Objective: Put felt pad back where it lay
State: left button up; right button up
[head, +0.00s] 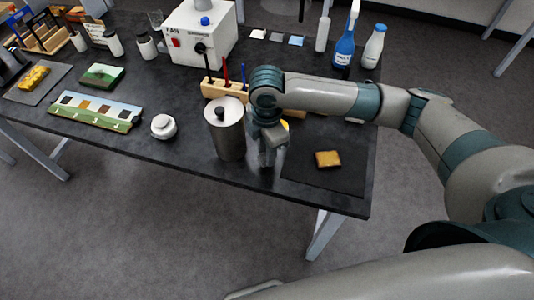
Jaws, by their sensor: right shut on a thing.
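My right gripper (267,158) points down over the front of the black table, between the steel canister and the dark mat (350,182). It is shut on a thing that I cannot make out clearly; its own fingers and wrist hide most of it. A bit of yellow (285,125) shows just behind the gripper, and I cannot tell what it belongs to. I cannot surely pick out the felt pad. A small gilt-brown block (328,159) lies on the dark mat, to the right of the gripper. My left gripper is out of view.
The steel canister (226,135) stands close left of my gripper, and a white lidded jar (163,126) further left. A wooden tool rack (222,89) is behind. A painted panel (95,111) lies left. Bottles (345,42) stand at the back right. The table's front edge is near.

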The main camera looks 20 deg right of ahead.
jog(key=shift+f, duration=1.05)
jog(key=shift+f, duration=0.1)
jog(key=o, duration=1)
jog(key=shift+c, duration=0.2)
notch_tip(320, 180, up, 12)
jog(key=b, duration=0.2)
jog(key=shift+b, duration=0.35)
